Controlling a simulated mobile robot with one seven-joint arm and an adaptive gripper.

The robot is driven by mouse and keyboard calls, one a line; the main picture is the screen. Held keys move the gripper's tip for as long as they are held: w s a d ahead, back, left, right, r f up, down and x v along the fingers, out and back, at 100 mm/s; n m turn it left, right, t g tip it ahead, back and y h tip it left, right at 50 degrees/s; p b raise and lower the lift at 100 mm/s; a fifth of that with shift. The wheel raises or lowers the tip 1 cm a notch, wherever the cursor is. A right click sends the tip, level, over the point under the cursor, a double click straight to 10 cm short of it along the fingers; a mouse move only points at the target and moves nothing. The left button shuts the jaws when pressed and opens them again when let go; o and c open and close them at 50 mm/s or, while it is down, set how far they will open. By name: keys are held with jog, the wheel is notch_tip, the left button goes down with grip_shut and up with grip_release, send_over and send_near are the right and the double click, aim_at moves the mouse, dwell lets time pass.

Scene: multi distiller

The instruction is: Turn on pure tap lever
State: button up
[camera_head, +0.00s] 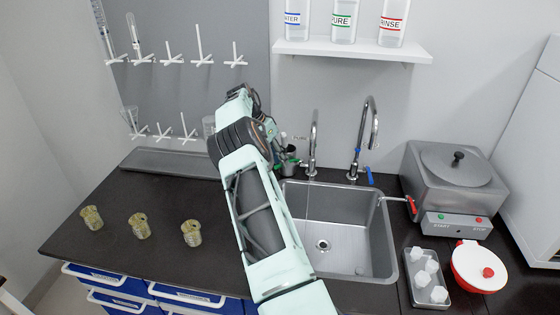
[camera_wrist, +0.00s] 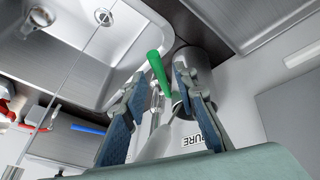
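The green pure tap lever (camera_wrist: 158,72) shows in the wrist view, between and just beyond my fingertips. My gripper (camera_wrist: 155,85) is open, with one finger on each side of the lever; I cannot tell whether either touches it. A "PURE" label (camera_wrist: 194,140) shows behind the fingers. In the head view, the pure tap (camera_head: 313,145) is the left of two curved metal taps behind the sink. My gripper (camera_head: 285,160) is just left of its base, largely hidden by my arm. A thin pale line runs below the tap spout; I cannot tell whether it is water.
The sink (camera_head: 347,235) lies in front of the taps. The second tap (camera_head: 365,140) has a blue lever (camera_head: 369,176). A metal distiller (camera_head: 455,180) with a red-handled tap stands to the right.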

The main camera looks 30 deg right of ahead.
jog(key=v, duration=1.1)
jog(key=shift+w, duration=0.1)
